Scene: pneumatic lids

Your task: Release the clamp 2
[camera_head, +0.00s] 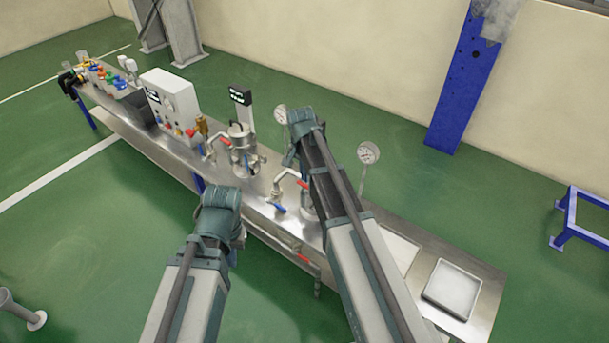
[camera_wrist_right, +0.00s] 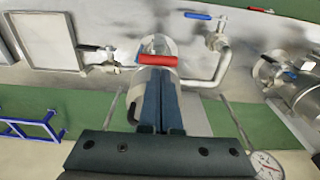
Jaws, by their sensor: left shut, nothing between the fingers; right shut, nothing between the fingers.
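My right gripper (camera_wrist_right: 158,82) is shut and empty in the right wrist view. Its fingertips are at or just beside a red handle (camera_wrist_right: 157,60) across the top of a round steel vessel (camera_wrist_right: 153,46); I cannot tell whether they touch. No label shows which clamp is number 2. In the head view my right wrist (camera_head: 304,132) is over the bench and hides part of this vessel (camera_head: 309,202). My left gripper (camera_head: 222,205) is shut, low at the bench's front edge, its fingers mostly hidden.
A blue-handled valve (camera_wrist_right: 197,15) and bent pipe (camera_wrist_right: 222,62) stand beside the vessel. A second vessel (camera_head: 241,150), a control box (camera_head: 168,100) and gauges (camera_head: 368,153) stand along the steel bench (camera_head: 150,138). A square tray (camera_head: 453,289) lies at the right end.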

